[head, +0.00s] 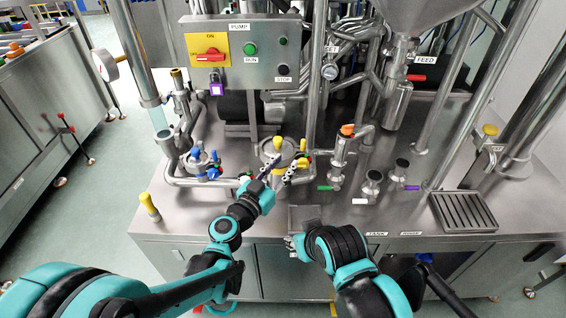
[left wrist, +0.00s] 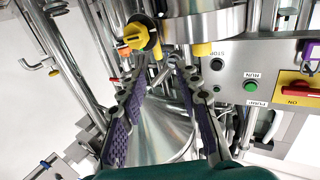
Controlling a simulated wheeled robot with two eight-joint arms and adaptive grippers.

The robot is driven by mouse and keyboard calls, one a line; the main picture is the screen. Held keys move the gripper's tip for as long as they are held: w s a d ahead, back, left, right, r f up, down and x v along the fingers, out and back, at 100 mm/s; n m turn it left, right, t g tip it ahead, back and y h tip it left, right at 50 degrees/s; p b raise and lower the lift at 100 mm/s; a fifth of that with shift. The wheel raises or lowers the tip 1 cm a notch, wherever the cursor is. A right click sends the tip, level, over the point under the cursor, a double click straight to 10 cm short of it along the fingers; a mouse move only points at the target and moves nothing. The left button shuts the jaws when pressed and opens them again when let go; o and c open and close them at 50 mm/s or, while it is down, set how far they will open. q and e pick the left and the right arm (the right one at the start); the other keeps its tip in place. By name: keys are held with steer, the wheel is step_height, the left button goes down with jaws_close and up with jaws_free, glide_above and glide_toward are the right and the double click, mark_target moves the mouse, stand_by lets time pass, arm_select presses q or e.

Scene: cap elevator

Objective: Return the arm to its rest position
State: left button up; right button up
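My left gripper (head: 284,170) reaches in from the left over the front of the steel machine. It is also in the left wrist view (left wrist: 157,72), where its two dark fingers stand apart with purple pads and nothing is clearly held between them. A yellow-topped fitting (head: 278,144) and another yellow-handled valve (head: 303,161) are close to its fingertips in the head view; whether they touch cannot be told. My right arm is folded low in front of the machine.
A control box (head: 245,55) with a red switch and a green button stands behind. A blue-handled valve (head: 206,165) is to the left. An orange-capped pipe (head: 346,131) and a drain grate (head: 463,211) are to the right. The machine's front edge lies below my left wrist.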

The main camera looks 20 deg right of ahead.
arm_select(q)
steer(key=s+a+f+n+g+y, duration=0.1)
steer(key=s+a, duration=0.5)
steer(key=a, duration=0.6)
steer(key=s+a+f+n+g+y, duration=0.2)
steer(key=s+a+n+y, duration=0.3)
steer(key=a+y, duration=0.3)
steer(key=s+a+f+n+g+y, duration=0.1)
steer(key=s+a+f+n+y, duration=0.2)
steer(key=a, duration=1.4)
steer(key=s+f+y, duration=0.1)
steer(key=s, duration=0.3)
steer(key=shift+s+n+g+y, duration=0.2)
steer(key=shift+n+g+y, duration=0.1)
steer(key=shift+n+g, duration=0.1)
